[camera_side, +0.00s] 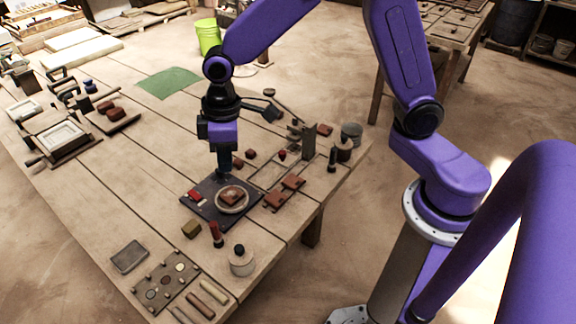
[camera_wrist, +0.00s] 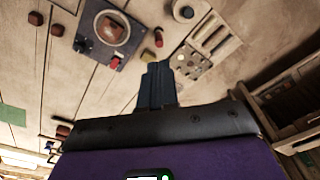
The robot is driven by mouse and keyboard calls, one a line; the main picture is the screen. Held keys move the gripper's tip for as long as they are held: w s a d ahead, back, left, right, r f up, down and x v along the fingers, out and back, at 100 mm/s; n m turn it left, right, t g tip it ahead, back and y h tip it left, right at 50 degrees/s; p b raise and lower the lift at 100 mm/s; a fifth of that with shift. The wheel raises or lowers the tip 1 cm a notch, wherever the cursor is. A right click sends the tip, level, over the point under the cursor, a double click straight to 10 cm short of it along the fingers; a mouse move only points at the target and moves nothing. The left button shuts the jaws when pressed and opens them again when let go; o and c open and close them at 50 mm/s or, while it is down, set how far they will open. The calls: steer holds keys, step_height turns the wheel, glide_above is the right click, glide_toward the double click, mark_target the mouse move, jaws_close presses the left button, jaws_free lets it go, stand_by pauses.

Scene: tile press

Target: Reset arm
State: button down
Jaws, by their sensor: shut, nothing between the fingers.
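My purple arm reaches over the wooden table in the side view. My gripper (camera_side: 225,172) points down just behind the dark square plate (camera_side: 211,214), with its fingers shut and empty. In the wrist view my gripper (camera_wrist: 160,68) shows as dark fingers held together. A pale ring with a reddish-brown tile (camera_side: 232,194) in it sits on the plate, and a red block (camera_side: 194,195) lies near the plate's left corner. The plate also shows at the top of the wrist view (camera_wrist: 97,47). I cannot tell the exact height of the fingertips above the table.
Right of the plate stand a wooden frame with reddish tiles (camera_side: 275,200) and small cups (camera_side: 343,149). In front are a red-topped stamp (camera_side: 216,233), a lidded jar (camera_side: 242,261) and a tool board (camera_side: 165,283). A green mat (camera_side: 169,82) lies at the back; bare boards lie left of the plate.

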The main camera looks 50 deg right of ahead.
steer(key=s+d+r+n, duration=0.1)
steer(key=s+d+r, duration=0.1)
steer(key=s+d, duration=0.4)
steer(key=s+d+r+n, duration=0.2)
steer(key=s+d, duration=0.5)
steer(key=s, duration=1)
steer(key=shift+s+d+r, duration=0.2)
steer(key=shift+s+r, duration=0.05)
steer(key=shift+s, duration=0.05)
steer(key=w+a+f+n, duration=0.1)
steer(key=w+a+f, duration=0.1)
steer(key=w+a, duration=0.65)
steer(key=w+a+f+n, duration=0.2)
steer(key=w+a, duration=0.1)
steer(key=w, duration=1.1)
steer(key=w+f+n+t, duration=0.1)
steer(key=w+f, duration=0.4)
steer(key=w, duration=0.5)
steer(key=w+f+n, duration=0.1)
steer(key=w+f, duration=0.5)
steer(key=w, duration=0.3)
steer(key=shift+w+d+n+t+h, duration=0.25)
steer(key=shift+w+n+t+h, duration=0.05)
steer(key=shift+w+t+h, duration=0.1)
